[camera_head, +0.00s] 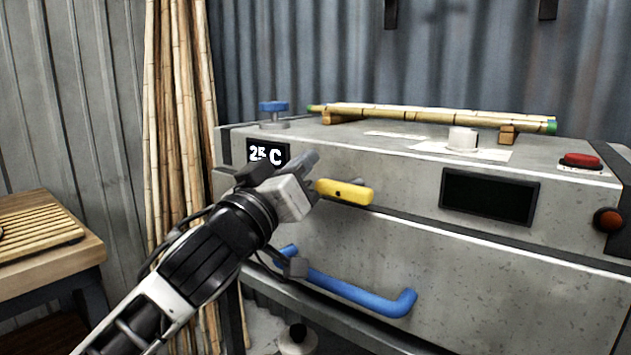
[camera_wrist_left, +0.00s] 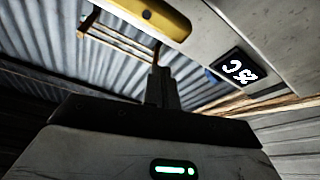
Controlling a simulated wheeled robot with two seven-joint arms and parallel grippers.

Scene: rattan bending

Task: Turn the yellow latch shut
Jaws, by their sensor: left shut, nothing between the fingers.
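The yellow latch (camera_head: 345,191) lies nearly level on the front of the grey steel box, by the seam between its upper and lower parts. A dark pivot dot shows on it. My left gripper (camera_head: 309,160) is shut and empty, just left of and slightly above the latch's left end, in front of the box. In the left wrist view the latch (camera_wrist_left: 148,17) crosses the top of the picture, beyond the closed fingers (camera_wrist_left: 160,82), with a visible gap between them. I cannot tell from the head view whether they touch. My right gripper is not in view.
The box (camera_head: 480,290) has a blue handle (camera_head: 350,292), a "25 C" display (camera_head: 267,153), a dark panel (camera_head: 488,196) and red buttons (camera_head: 581,161). Bamboo poles (camera_head: 430,115) rest on top. A wooden table (camera_head: 85,262) stands at left. Free space lies right of the latch.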

